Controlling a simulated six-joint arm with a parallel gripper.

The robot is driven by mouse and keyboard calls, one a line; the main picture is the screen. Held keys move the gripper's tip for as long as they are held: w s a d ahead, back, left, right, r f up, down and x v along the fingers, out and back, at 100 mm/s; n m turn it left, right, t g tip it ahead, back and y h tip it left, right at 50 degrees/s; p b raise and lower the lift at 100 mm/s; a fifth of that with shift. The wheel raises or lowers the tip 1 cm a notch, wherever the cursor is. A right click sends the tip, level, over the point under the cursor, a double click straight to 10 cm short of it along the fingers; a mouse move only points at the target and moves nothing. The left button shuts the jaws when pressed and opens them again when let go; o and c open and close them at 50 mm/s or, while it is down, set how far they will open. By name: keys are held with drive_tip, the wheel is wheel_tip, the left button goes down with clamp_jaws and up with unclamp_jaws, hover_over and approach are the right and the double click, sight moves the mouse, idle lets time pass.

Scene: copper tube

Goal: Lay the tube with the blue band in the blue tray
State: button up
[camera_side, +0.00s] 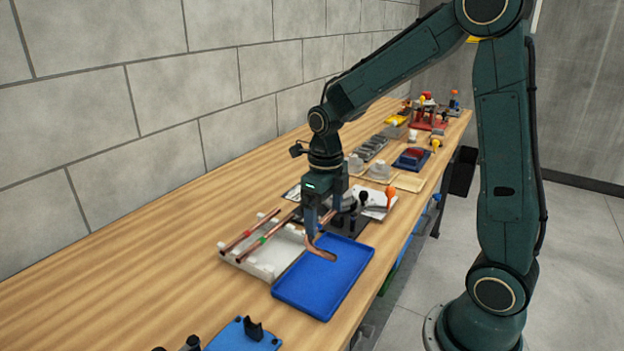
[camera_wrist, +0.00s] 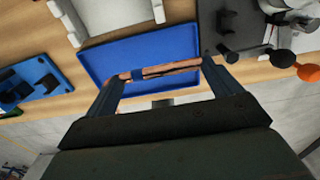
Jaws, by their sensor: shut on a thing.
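The exact height over the tray is hard to tell. The tray looks empty.
A white rack (camera_side: 262,265) left of the tray holds a tube with a red band (camera_side: 247,233) and one with a green band (camera_side: 265,239). A dark bending tool with an orange knob (camera_side: 390,192) stands behind. A blue fixture (camera_side: 243,336) lies in front. Bare table is at left.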

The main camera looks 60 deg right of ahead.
sight(325, 218)
drive_tip(key=shift+f, duration=0.2)
drive_tip(key=shift+f, duration=2.65)
drive_tip(key=shift+f, duration=1.3)
drive_tip(key=o, duration=0.8)
drive_tip(key=shift+r, duration=0.15)
wheel_tip(325, 218, up, 14)
drive_tip(key=shift+f, duration=0.25)
idle(0.5)
